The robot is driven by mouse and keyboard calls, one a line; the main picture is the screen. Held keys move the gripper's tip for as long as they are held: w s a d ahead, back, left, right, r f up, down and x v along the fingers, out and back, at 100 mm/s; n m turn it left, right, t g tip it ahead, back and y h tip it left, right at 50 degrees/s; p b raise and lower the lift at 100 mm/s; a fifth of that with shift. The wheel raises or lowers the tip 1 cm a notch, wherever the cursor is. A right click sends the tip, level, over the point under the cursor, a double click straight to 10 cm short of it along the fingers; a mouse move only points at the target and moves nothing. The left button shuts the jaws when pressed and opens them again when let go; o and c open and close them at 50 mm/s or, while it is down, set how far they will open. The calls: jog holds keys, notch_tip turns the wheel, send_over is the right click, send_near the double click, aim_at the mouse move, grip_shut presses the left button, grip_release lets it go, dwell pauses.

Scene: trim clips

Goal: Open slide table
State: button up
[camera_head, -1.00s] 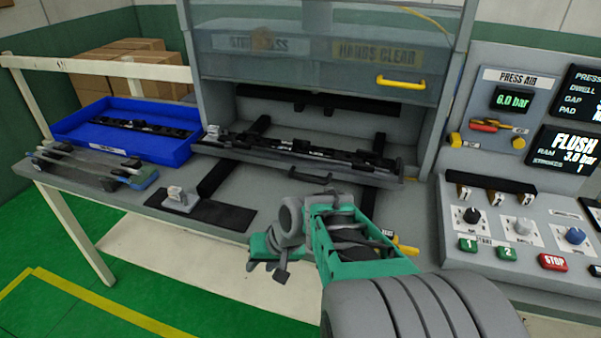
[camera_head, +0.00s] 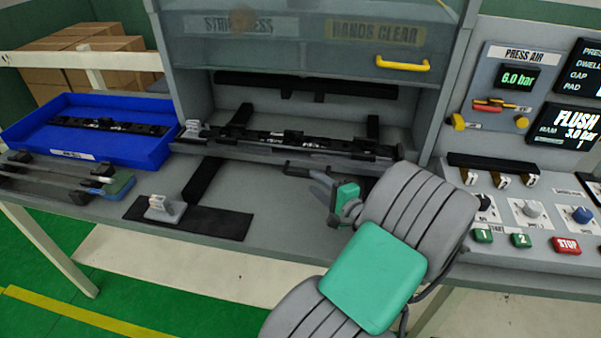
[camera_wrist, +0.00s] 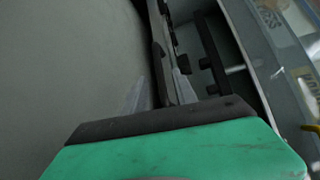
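The slide table (camera_head: 252,151) is a grey tray carrying a long black trim strip (camera_head: 300,141), under the press's raised guard. Its dark bar handle (camera_head: 300,170) is on the front edge, partly hidden by my gripper. My gripper (camera_head: 318,184) is at this handle, below the tray front. In the wrist view, the two grey fingers (camera_wrist: 158,90) stand apart with a dark bar (camera_wrist: 160,62), seemingly the handle, between them. I see a gap on the left finger's side; contact with the other finger is unclear.
A blue bin (camera_head: 105,158) and a rack of rods (camera_head: 60,178) stand at the left. A small grey fixture (camera_head: 163,209) sits on a black mat (camera_head: 215,222). The control panel (camera_head: 540,190) is at the right. The yellow guard handle (camera_head: 403,64) is above.

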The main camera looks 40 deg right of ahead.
aim_at(308, 177)
jog(key=w, duration=0.5)
jog(key=shift+w+d+f, duration=0.25)
jog(key=shift+d+f, duration=0.15)
grip_shut()
dwell(0.9)
